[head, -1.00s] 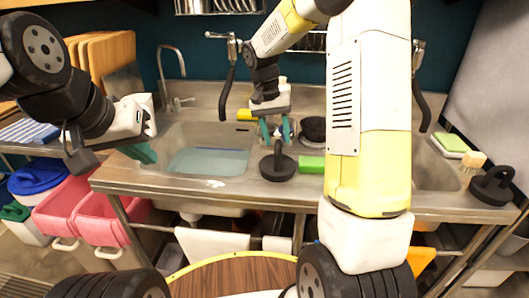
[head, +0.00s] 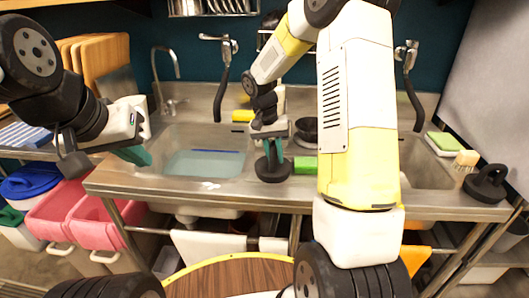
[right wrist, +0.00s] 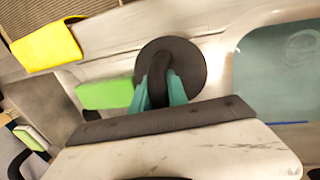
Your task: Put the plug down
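The plug is a black round disc with an upright handle (head: 273,172). It sits flat on the steel counter in front of the sinks, and shows from above in the right wrist view (right wrist: 197,62). My right gripper (head: 273,154) is down at the plug, its teal fingers on either side of the handle. In the right wrist view the fingers (right wrist: 162,88) look closed against the handle. My left gripper (head: 136,154) hangs at the left, over the counter's left end, away from the plug. Its finger gap is not clear.
A green sponge (head: 305,165) lies right of the plug. The left sink (head: 206,163) holds water. Another black plug-like piece (head: 487,185) and a brush (head: 466,159) are at the right. A black bowl (head: 306,131) is behind; a round wooden table (head: 235,277) is in front.

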